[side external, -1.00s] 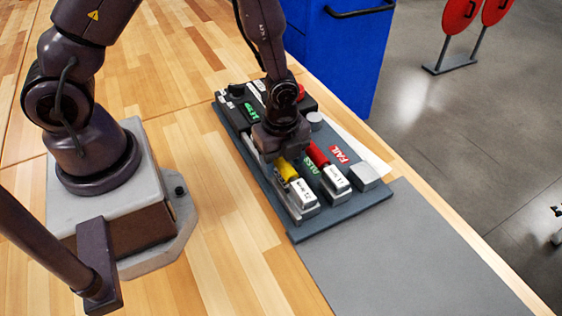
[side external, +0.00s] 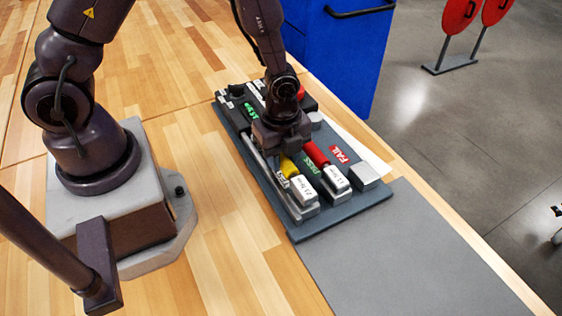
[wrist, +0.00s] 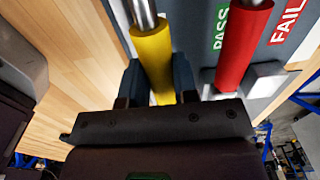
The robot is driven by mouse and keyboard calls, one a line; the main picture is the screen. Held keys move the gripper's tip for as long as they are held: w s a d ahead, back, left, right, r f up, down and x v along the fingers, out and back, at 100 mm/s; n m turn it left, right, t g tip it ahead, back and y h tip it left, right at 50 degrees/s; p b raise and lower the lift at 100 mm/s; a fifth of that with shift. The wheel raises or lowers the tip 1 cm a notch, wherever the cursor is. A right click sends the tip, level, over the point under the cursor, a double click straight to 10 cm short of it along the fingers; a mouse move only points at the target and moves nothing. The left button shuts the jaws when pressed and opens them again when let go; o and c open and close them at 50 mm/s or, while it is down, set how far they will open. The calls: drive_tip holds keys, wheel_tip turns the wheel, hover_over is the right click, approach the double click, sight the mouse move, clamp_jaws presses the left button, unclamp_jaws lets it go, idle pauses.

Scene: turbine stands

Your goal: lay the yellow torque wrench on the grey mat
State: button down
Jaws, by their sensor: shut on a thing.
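The yellow torque wrench (side external: 289,167) is at the dark board, with its yellow grip under my gripper (side external: 283,152). In the wrist view its yellow handle (wrist: 153,60) runs between my two fingers (wrist: 156,88), which are shut on it. A white-labelled block (side external: 305,188) shows at its near end. It seems at most slightly raised; I cannot tell if it still touches its support. The grey mat (side external: 420,255) lies flat and bare on the bench, in front of and to the right of the board.
A red wrench (side external: 315,153) lies close beside the yellow one, by the FAIL label (side external: 339,155); a PASS label (side external: 313,169) is between them. The dark board (side external: 300,234) carries blocks and a device. A blue cabinet (side external: 338,55) stands behind.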

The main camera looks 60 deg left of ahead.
drive_tip(key=shift+r, duration=0.2)
drive_tip(key=shift+r, duration=0.75)
drive_tip(key=shift+r, duration=0.55)
wheel_tip(320, 180, up, 6)
drive_tip(key=shift+w+d+f, duration=0.1)
drive_tip(key=w+d+m, duration=0.5)
drive_tip(key=d+m, duration=0.4)
drive_tip(key=d, duration=0.1)
drive_tip(key=m, duration=0.9)
hover_over(363, 249)
wheel_tip(363, 249, down, 4)
drive_tip(key=shift+f, duration=5)
